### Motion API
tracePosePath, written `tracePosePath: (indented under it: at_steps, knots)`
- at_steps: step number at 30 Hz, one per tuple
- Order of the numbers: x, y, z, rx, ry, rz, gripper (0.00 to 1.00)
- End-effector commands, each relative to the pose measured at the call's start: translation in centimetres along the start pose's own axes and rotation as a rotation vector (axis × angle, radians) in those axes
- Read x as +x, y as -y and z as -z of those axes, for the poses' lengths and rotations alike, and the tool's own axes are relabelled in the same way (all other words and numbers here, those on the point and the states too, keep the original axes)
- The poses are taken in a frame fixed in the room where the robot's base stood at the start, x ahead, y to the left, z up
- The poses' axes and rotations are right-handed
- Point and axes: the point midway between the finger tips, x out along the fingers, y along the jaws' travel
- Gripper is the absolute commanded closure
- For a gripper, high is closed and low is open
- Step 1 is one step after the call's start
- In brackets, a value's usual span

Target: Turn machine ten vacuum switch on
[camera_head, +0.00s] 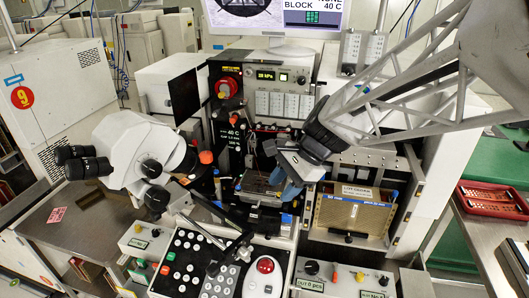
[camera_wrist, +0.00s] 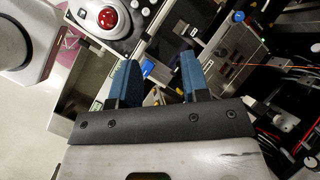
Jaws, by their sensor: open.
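The machine's upper front panel (camera_head: 290,100) carries a lit pressure display reading about 28 kPa (camera_head: 268,76) and a small dark control (camera_head: 300,79) to its right. I cannot read which control is the vacuum switch. My gripper (camera_head: 290,186) is in front of the machine, below and slightly right of that panel, above the work stage (camera_head: 258,190). In the wrist view, my gripper (camera_wrist: 158,75) has two blue fingers spread apart with nothing between them. The pressure display is not visible in the wrist view.
A white microscope (camera_head: 140,150) stands left. A button keypad (camera_head: 190,262) and a red trackball unit (camera_head: 263,280) are at the front; the red ball (camera_wrist: 106,20) shows in the wrist view. A brown magazine box (camera_head: 352,212) stands right. A red tray (camera_head: 492,198) is farther right.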

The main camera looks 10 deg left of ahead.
Motion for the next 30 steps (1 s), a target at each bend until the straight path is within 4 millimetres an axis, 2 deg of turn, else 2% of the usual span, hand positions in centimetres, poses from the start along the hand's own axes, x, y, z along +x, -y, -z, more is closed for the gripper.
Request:
tracePosePath:
  at_steps: [1,11,21,26,30]
  knots:
    - [-1.1,-1.2,0.3,-0.031,-0.029,0.005,0.57]
    - [-6.2,-10.0,2.1,-0.282,-0.25,-0.039,0.57]
    - [-11.4,-19.4,4.7,-0.585,-0.578,-0.212,0.57]
    - [-13.8,-21.2,6.3,-0.723,-0.752,-0.328,0.57]
    - [-16.1,-20.7,7.8,-0.835,-0.898,-0.414,0.57]
